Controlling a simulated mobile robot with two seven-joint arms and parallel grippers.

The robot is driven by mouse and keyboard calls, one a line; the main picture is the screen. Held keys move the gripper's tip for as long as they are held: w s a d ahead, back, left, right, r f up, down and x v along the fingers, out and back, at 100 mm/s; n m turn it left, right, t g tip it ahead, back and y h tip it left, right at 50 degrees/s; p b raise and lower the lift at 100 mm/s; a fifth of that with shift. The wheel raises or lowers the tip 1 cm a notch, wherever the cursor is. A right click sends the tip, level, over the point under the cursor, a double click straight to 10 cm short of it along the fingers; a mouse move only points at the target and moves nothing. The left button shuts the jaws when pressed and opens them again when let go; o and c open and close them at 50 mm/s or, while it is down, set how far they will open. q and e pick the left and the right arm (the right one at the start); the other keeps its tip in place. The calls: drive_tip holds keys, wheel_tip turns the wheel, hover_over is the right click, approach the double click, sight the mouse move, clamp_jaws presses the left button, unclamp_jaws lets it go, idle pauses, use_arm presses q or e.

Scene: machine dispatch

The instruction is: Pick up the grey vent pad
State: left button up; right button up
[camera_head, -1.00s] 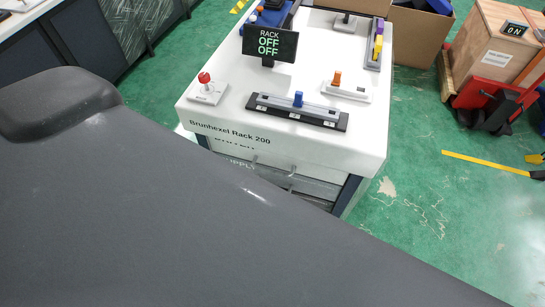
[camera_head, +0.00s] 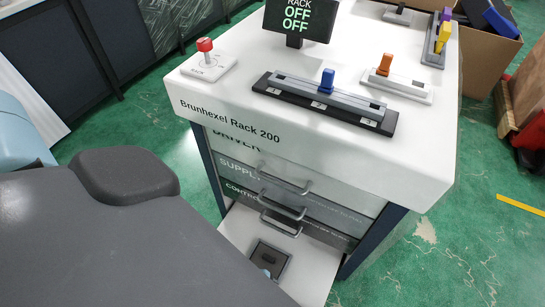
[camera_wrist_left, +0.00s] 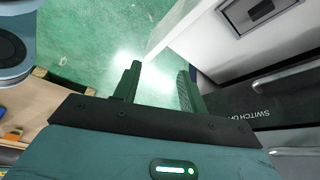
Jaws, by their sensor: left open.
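A pulled-out white drawer (camera_head: 312,280) at the bottom of the rack holds a dark grey square piece (camera_head: 284,262), partly cut off by a dark shape in front. I cannot tell for certain which of these is the vent pad. In the left wrist view, a grey-rimmed dark square (camera_wrist_left: 268,8) sits on a white surface at the upper right. My left gripper (camera_wrist_left: 158,85) is open and empty there, its fingers over green floor, left of and apart from the drawer. My right gripper is not in view.
The Brunhexel Rack 200 (camera_head: 300,135) has a red-knobbed switch (camera_head: 207,62), a slider with a blue knob (camera_head: 326,90), an orange switch (camera_head: 395,85) and a display (camera_head: 298,18) reading OFF OFF. Closed handled drawers are below.

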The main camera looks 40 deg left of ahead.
use_arm(q)
drive_tip(key=w+a+f+m+g+y+b, duration=0.2)
drive_tip(key=w+a+f+m+b, duration=0.15)
drive_tip(key=w+f+b, duration=0.35)
drive_tip(key=m+y+b, duration=0.2)
drive_tip(key=y+b, duration=0.2)
drive_tip(key=b, duration=0.3)
hover_over(269, 260)
drive_tip(key=shift+n+g, duration=0.25)
drive_tip(key=shift+g, duration=0.15)
wheel_tip(269, 260, down, 6)
drive_tip(key=shift+d+f, duration=0.1)
drive_tip(key=shift+d, duration=0.05)
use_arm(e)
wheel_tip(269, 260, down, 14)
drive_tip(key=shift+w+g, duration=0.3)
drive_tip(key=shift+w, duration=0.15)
use_arm(q)
drive_tip(key=shift+a+f+b, duration=0.2)
drive_tip(key=shift+f+b, duration=0.3)
drive_tip(key=shift+f, duration=0.7)
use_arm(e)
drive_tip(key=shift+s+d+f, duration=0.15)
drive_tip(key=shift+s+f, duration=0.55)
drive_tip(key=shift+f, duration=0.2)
